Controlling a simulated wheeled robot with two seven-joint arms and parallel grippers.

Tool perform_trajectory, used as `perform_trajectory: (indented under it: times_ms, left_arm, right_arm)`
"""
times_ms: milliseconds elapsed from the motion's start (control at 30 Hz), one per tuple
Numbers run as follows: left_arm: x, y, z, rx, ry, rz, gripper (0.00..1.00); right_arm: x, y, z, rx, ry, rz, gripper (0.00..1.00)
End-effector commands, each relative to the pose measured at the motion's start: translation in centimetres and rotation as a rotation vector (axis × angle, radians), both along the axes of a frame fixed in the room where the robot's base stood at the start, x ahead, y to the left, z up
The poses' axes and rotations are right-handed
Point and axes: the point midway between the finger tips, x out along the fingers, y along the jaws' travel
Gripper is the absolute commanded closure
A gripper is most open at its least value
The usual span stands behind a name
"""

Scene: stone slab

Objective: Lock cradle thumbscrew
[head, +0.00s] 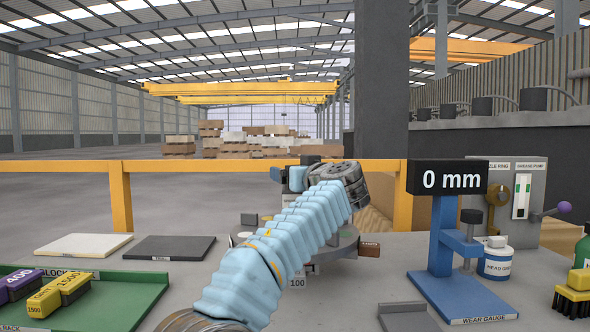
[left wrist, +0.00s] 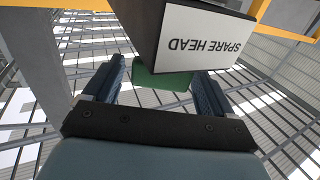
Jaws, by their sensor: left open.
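My left arm, in a light blue sleeve, comes up from the bottom of the head view, and its dark wrist hides the gripper there. In the left wrist view my left gripper (left wrist: 158,78) is open, its two dark blue fingers apart. A green piece (left wrist: 160,84) shows between and beyond the fingers; I cannot tell whether they touch it. A dark block labelled SPARE HEAD (left wrist: 205,35) is just past the fingertips, upside down in that view. A round grey base (head: 345,240) is partly hidden behind my arm. I cannot make out the cradle thumbscrew. My right gripper is not in view.
A green tray (head: 130,305) with coloured blocks lies at left, near a white slab (head: 84,245) and a dark slab (head: 168,248). A blue wear gauge (head: 440,240) reading 0 mm, a labelled jar (head: 495,262) and a yellow brush (head: 574,297) stand at right.

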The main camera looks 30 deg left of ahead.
Motion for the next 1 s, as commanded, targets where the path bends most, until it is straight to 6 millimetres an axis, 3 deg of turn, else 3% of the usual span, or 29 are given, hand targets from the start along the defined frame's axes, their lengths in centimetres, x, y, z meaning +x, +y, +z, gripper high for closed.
perform_trajectory:
  times_ms: [200,567,667,833,1000]
  left_arm:
    - [0.0,0.0,0.0,-0.001,-0.001,0.000,0.15]
    - [0.0,0.0,0.0,-0.001,-0.001,0.000,0.66]
    - [0.0,0.1,-0.2,-0.002,-0.001,-0.018,0.66]
    - [-0.2,0.2,-0.7,-0.004,-0.004,-0.179,0.66]
    - [-0.1,0.2,-0.2,-0.003,-0.001,-0.358,0.66]
  right_arm:
    - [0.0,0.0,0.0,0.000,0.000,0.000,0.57]
    - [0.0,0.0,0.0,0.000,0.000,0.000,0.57]
    - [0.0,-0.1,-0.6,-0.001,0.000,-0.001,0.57]
    - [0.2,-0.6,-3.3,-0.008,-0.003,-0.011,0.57]
    - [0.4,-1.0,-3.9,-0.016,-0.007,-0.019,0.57]
